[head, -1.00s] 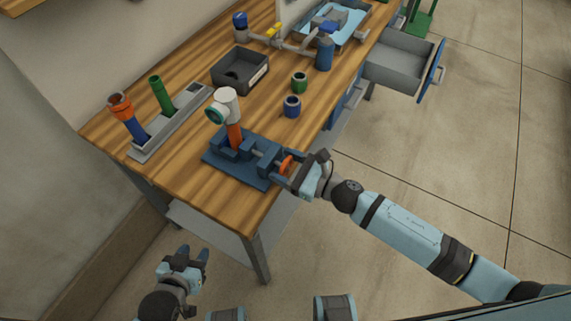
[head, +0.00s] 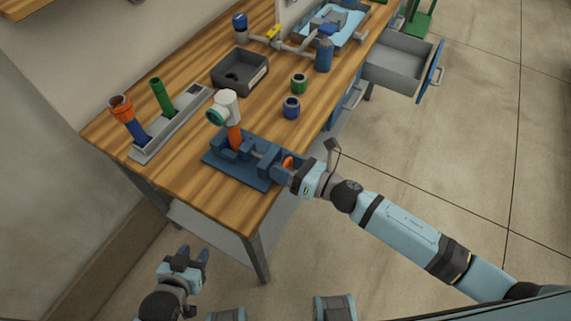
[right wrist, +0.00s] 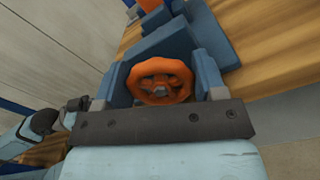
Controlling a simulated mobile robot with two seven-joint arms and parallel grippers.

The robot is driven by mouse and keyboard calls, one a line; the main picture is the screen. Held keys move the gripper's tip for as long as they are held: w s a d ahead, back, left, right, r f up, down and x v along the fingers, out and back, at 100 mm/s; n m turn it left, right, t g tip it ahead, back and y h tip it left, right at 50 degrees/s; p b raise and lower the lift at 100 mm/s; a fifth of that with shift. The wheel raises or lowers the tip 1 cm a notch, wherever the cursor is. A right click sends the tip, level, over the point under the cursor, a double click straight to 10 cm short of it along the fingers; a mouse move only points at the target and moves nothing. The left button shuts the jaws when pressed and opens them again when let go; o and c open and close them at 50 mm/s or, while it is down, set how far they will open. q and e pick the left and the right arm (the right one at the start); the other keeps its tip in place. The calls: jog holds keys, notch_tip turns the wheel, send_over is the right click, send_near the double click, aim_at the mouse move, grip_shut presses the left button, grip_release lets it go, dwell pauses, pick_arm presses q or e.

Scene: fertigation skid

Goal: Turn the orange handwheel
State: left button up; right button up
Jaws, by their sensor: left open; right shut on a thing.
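The orange handwheel (head: 288,161) is on the near right end of a blue vise (head: 232,168) at the bench edge; it also shows in the right wrist view (right wrist: 160,66) as a spoked wheel. My right gripper (head: 284,172) is shut on the wheel, with its blue fingers on opposite sides of the rim. In the head view it hides most of the wheel. An orange pipe (head: 234,136) stands upright in the vise, with a white tee fitting (head: 227,106) on top. My left gripper (head: 193,254) is open and empty, low in front of the bench.
A grey rack (head: 172,131) with an orange-topped blue pipe and a green pipe stands left of the vise. A dark bin (head: 239,72), a blue ring (head: 291,107) and a green ring (head: 299,83) are behind. An open drawer (head: 398,68) juts out at right.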

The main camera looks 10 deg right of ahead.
pick_arm(q)
jog(key=shift+r, duration=0.1)
pick_arm(e)
jog(key=shift+f+m, duration=0.1)
jog(key=shift+m, duration=0.2)
jog(key=shift+s+f, duration=0.1)
